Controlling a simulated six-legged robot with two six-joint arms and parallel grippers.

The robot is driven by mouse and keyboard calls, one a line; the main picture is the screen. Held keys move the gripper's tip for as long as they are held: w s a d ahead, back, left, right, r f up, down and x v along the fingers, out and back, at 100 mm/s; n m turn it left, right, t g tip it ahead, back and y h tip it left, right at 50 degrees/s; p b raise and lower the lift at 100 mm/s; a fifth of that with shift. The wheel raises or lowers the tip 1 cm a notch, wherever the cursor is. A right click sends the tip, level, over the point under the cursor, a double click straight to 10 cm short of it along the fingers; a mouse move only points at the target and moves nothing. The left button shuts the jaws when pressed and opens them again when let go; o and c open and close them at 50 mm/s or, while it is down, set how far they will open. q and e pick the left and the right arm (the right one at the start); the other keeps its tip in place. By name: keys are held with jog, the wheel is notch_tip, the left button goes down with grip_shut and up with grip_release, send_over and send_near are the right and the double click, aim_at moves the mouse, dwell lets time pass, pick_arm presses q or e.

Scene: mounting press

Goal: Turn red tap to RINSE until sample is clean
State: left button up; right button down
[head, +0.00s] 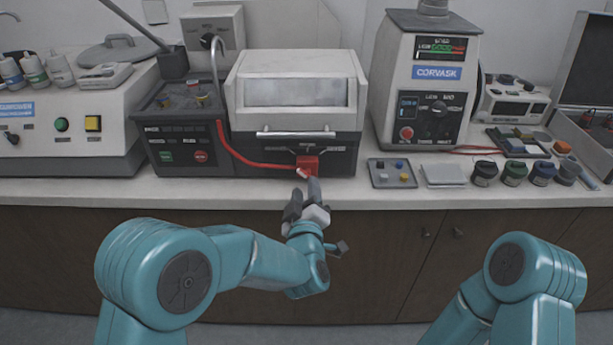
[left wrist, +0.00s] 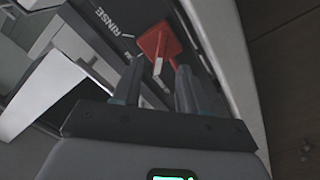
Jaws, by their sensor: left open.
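The red tap (head: 307,163) is on the dark front panel of the white-lidded machine (head: 296,90), at the middle of the bench. In the left wrist view the red tap (left wrist: 158,43) lies just beyond my fingertips, and the word RINSE is printed on the panel to its left. My left gripper (head: 303,190) is open, right in front of the tap; its fingers (left wrist: 157,75) point at it. I cannot tell whether they touch it. My right gripper is not in view; only its arm shows at lower right. No sample can be made out.
A red hose (head: 250,162) runs from the dark unit (head: 185,140) towards the tap. A tray with small coloured pieces (head: 393,173), a grey pad (head: 443,175) and several jars (head: 514,172) stand to the right.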

aim_at(306, 177)
pick_arm(q)
jog(key=shift+w, duration=2.3)
grip_shut()
